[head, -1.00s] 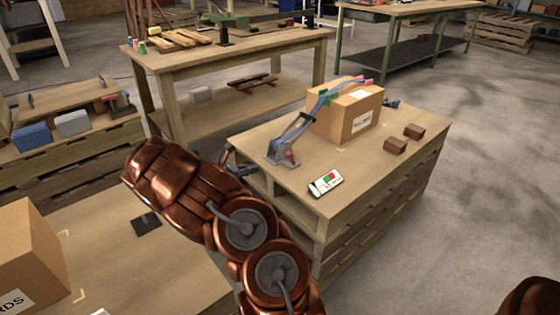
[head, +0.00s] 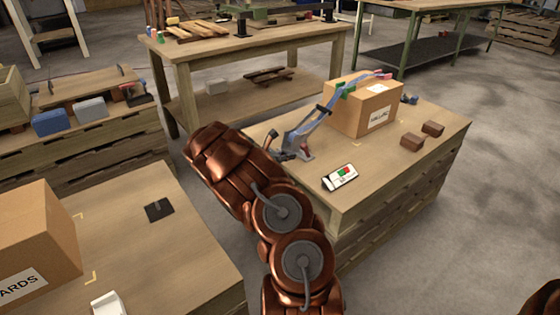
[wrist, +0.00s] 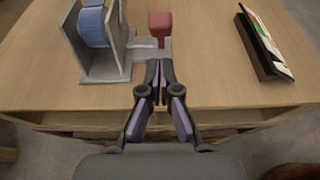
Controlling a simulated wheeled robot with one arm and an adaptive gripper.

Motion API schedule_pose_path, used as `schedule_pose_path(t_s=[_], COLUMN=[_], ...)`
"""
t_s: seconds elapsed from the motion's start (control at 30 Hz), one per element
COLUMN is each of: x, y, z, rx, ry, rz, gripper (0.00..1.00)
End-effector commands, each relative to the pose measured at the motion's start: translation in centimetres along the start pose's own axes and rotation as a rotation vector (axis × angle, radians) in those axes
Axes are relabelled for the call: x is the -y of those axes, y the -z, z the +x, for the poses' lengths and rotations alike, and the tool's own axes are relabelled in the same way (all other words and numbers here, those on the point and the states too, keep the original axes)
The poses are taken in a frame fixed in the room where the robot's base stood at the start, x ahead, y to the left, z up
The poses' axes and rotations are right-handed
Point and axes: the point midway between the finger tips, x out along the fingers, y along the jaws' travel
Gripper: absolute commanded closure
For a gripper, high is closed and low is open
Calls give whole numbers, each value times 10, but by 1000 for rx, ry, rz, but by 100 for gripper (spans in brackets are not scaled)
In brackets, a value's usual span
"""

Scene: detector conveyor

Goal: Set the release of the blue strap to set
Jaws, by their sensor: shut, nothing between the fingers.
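The blue strap (head: 312,122) runs from a grey metal bracket (head: 297,150) on the near table up over a cardboard box. In the wrist view the strap (wrist: 94,24) is wound between the bracket's upright plates (wrist: 113,65), at the upper left. A red block-like lever (wrist: 161,26) stands on the bracket's foot, right of the plates. My gripper (wrist: 159,88) is shut and empty; its tips point toward the foot, short of the red lever. In the head view my gripper (head: 282,154) is at the bracket's left side, partly hidden by my arm.
A small panel with green and red patches (head: 340,177) lies in front of the bracket, and to its right in the wrist view (wrist: 262,42). The cardboard box (head: 362,108) stands behind, with brown blocks (head: 412,142) to the right. The tabletop between is clear.

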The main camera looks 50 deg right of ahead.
Motion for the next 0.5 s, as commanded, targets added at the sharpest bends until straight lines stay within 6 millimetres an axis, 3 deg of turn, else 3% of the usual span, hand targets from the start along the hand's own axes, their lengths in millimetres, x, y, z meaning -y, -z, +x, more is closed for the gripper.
schedule_pose_path(t_s=[0.2,0.5], x=[1,1], y=[-17,-21], z=[16,19], rx=[1,1], ry=[3,2], rz=[1,0], gripper=[100,100])
